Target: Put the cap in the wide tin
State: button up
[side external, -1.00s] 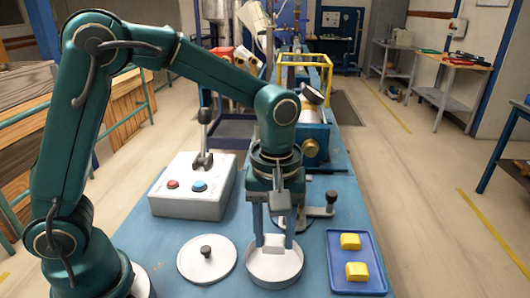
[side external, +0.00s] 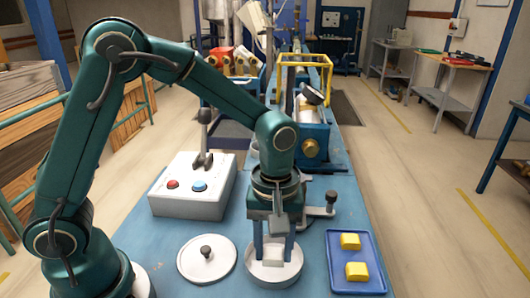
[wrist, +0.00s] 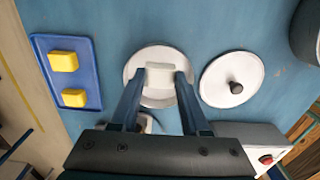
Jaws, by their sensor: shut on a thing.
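The cap (side external: 272,256), a small white block, is between the two blue fingers of my gripper (side external: 273,258). My gripper is shut on it. In the wrist view the cap (wrist: 161,76) shows between the fingertips of my gripper (wrist: 160,79). The wide tin (side external: 291,272), a shallow round white dish, stands directly under and around the cap; it also shows in the wrist view (wrist: 153,55). The cap is over the tin's inside, low near its floor. I cannot tell whether it touches the floor.
A round white lid (side external: 192,263) with a dark knob lies left of the tin. A blue tray (side external: 349,285) with two yellow blocks is to the right. A grey control box (side external: 183,207) with red and blue buttons and a lever stands behind. A black-knobbed handle (side external: 328,203) is close behind my gripper.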

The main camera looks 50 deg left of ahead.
jog(key=shift+f, duration=1)
dwell(1.1)
jog(key=o, duration=1.3)
jog(key=shift+r, duration=3.55)
